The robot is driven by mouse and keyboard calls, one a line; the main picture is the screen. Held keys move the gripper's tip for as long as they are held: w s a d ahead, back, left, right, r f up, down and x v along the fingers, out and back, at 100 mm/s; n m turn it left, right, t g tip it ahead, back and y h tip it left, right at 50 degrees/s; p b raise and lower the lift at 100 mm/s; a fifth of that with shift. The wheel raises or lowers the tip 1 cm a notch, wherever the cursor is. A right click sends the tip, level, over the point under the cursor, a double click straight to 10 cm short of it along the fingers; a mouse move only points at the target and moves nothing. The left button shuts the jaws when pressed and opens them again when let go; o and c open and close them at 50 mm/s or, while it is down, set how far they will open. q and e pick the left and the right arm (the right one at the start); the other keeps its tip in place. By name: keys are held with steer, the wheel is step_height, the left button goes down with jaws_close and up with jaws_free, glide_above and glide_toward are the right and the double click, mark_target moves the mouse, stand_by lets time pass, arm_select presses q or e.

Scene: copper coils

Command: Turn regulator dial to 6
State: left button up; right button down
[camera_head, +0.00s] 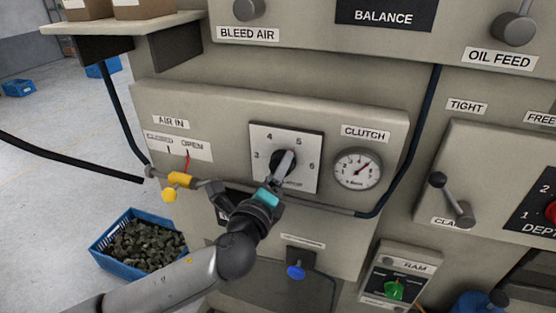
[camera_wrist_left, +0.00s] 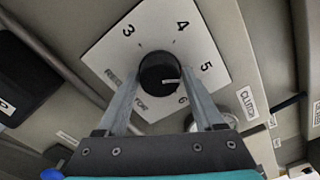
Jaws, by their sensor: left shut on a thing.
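The regulator dial is a black round knob (camera_head: 286,166) on a white square plate (camera_head: 309,150) numbered 3 to 6. In the left wrist view the knob (camera_wrist_left: 158,72) sits between the two fingers of my left gripper (camera_wrist_left: 160,88). The fingers are shut on it from both sides. A short pale mark on the knob seems to face between 5 and 6; its exact reading is hard to tell. In the head view my left gripper (camera_head: 281,170) covers the knob's lower part and some of the plate's lettering. My right gripper is not in view.
The clutch gauge (camera_head: 357,168) is right of the plate. A yellow air valve (camera_head: 180,180) with pipes is on the left. A blue knob (camera_head: 296,271) is below, and a lever (camera_head: 452,201) is farther right. A blue crate (camera_head: 112,267) of dark parts stands on the floor.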

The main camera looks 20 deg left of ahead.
arm_select(q)
steer(key=shift+m+p, duration=0.95)
steer(key=shift+m, duration=4.95)
steer(key=o, duration=1.4)
steer(key=shift+s+a+b, duration=0.15)
steer(key=shift+s+b, duration=0.6)
steer(key=shift+s, duration=3.05)
steer(key=shift+s+a+b, duration=0.1)
steer(key=shift+s+b, duration=0.6)
steer(key=shift+s, duration=3.1)
